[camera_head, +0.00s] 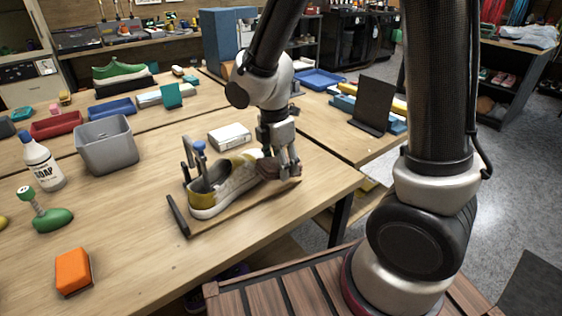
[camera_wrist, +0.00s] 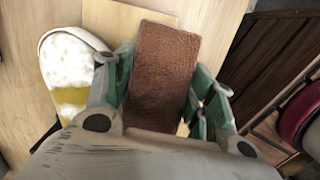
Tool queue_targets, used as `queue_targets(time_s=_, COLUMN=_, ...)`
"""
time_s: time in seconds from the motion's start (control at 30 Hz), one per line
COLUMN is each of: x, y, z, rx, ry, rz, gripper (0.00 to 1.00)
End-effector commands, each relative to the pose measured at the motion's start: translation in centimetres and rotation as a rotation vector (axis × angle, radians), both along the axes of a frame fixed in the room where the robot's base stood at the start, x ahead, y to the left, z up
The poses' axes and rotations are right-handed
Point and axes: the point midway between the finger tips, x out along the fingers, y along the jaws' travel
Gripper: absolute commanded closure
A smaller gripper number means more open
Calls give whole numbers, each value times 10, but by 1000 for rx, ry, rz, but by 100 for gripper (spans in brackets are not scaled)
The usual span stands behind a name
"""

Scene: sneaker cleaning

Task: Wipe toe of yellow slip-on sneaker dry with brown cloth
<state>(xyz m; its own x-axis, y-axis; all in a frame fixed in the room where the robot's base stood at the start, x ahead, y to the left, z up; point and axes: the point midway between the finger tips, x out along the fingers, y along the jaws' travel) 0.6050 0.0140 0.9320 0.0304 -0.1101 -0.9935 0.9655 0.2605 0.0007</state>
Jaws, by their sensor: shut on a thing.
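The yellow slip-on sneaker (camera_head: 228,186) stands on a wooden board (camera_head: 240,205) on the table, its toe pointing right toward my gripper. In the wrist view, its toe (camera_wrist: 72,65) is at the left, with white, mottled patches beside a yellow area. My gripper (camera_head: 283,166) is at the toe end of the board, shut on the brown cloth (camera_wrist: 163,60), which lies between its green fingers. The cloth (camera_head: 269,168) is beside the toe in the head view. Whether they touch is hard to tell.
A clamp with a blue knob (camera_head: 199,146) stands at the sneaker's heel. A white box (camera_head: 229,136) is behind. A grey bin (camera_head: 106,146), soap bottle (camera_head: 42,163), green-handled brush (camera_head: 51,218) and orange block (camera_head: 73,270) are to the left. The table front is clear.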

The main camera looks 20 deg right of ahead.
Motion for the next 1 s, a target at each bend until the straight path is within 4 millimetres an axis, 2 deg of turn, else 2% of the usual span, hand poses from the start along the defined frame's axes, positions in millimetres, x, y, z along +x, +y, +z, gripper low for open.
queue_targets(time_s=0.23, x=4, y=1, z=0, rx=0, ry=0, rz=0, gripper=64)
queue_targets(time_s=0.5, x=29, y=8, z=0, rx=-1, ry=1, rz=0, gripper=64)
queue_targets(time_s=0.8, x=42, y=11, z=0, rx=0, ry=-1, rz=0, gripper=64)
queue_targets(time_s=1.0, x=60, y=16, z=1, rx=0, ry=-1, rz=-1, gripper=64)
